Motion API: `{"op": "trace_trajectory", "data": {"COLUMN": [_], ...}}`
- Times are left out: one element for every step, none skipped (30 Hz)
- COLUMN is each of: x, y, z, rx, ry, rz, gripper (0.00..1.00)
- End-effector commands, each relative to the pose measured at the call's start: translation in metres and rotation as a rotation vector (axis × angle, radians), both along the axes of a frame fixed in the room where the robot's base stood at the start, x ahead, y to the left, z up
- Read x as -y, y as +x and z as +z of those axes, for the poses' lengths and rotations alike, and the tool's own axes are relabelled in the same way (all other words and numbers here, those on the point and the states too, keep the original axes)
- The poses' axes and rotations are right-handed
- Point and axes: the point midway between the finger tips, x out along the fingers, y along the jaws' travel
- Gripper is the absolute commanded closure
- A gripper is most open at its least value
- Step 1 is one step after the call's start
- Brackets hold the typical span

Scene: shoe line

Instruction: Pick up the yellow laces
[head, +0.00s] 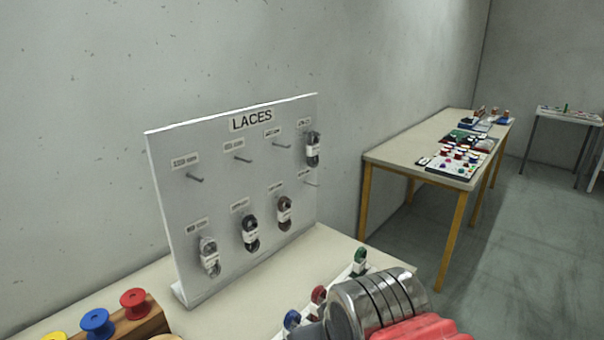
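I see no yellow laces in the head view. A white board labelled LACES (165,240) stands on a pale table (325,250) and has several pegs. Dark laces (313,150) hang at its upper right. Grey laces (208,257), black laces (250,234) and brown laces (284,212) hang on the lower row. Blue laces (291,320), red laces (318,295) and green laces (359,261) are in a line in front of the board, partly hidden by my silver and red arm. My gripper's fingers do not show.
A wooden block (143,323) at the lower left holds a red spool (133,302) and a blue spool (96,323); a yellow spool (54,337) is cut off by the edge. Another table (400,150) with trays stands along the wall. Grey floor (520,220) is clear at right.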

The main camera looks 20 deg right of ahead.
Motion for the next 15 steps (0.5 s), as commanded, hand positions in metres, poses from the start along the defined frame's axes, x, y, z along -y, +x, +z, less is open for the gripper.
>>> {"op": "trace_trajectory", "data": {"x": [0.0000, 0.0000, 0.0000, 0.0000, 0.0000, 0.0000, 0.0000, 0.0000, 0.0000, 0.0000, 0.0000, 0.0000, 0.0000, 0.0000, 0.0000], "y": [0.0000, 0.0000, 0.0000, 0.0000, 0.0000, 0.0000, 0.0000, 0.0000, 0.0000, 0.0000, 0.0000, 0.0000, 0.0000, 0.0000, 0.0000], "z": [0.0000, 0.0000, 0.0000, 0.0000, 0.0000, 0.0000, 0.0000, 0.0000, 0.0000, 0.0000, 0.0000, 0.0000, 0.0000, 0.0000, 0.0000], "rx": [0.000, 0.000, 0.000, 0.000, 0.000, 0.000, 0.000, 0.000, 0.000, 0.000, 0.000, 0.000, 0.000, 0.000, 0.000], "ry": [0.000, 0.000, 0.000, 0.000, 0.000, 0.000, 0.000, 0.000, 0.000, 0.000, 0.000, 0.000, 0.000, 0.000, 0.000], "rz": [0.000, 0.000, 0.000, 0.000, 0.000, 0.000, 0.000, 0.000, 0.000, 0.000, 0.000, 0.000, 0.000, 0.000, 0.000], "gripper": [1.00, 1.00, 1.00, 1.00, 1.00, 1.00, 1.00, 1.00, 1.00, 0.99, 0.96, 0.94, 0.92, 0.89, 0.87]}}
